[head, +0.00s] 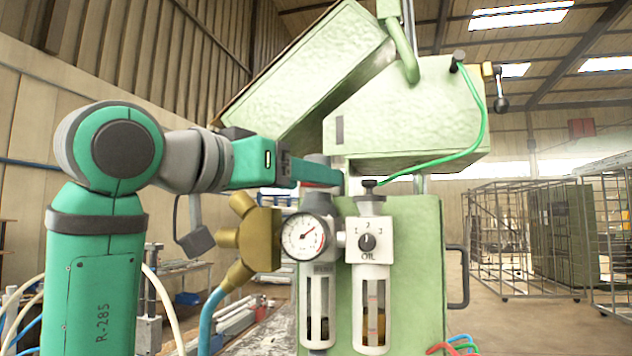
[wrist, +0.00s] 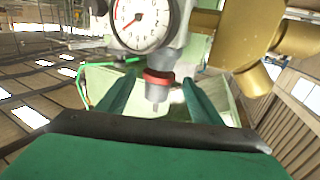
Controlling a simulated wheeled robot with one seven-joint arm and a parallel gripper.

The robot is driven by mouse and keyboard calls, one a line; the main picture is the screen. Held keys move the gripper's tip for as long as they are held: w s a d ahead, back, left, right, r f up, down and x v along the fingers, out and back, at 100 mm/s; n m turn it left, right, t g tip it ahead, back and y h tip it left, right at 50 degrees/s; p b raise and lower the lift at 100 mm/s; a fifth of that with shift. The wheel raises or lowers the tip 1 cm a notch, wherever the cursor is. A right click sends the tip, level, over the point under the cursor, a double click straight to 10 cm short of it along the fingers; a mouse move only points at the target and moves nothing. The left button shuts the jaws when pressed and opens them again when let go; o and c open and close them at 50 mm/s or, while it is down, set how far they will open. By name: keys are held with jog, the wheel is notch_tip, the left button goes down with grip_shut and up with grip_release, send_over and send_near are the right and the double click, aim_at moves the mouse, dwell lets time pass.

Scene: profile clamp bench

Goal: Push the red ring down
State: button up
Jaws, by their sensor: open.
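The red ring (wrist: 158,77) sits around the neck of a grey regulator knob (wrist: 158,92), between the knob and the unit's body. In the wrist view the unit appears upside down, with its pressure gauge (wrist: 141,21) at the top. My gripper (wrist: 160,84) is open, with one finger on each side of the knob and ring and gaps showing on both sides. In the head view my gripper (head: 322,173) is at the top of the regulator, above the gauge (head: 304,236).
An oil unit (head: 369,275) with a dark top knob stands right beside the regulator. A brass fitting (head: 252,235) with a blue hose is on its left. The green machine housing (head: 415,120) overhangs above, with a green tube (head: 440,160) close to the oil unit.

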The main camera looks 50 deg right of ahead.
aim_at(307, 184)
jog(key=shift+w+d, duration=0.2)
jog(key=shift+d, duration=1.55)
jog(key=shift+s+d, duration=0.1)
jog(key=shift+s, duration=0.15)
jog(key=c, duration=1.5)
jog(key=shift+f, duration=0.4)
jog(key=o, duration=1.5)
jog(key=a, duration=1.1)
jog(key=shift+s, duration=0.45)
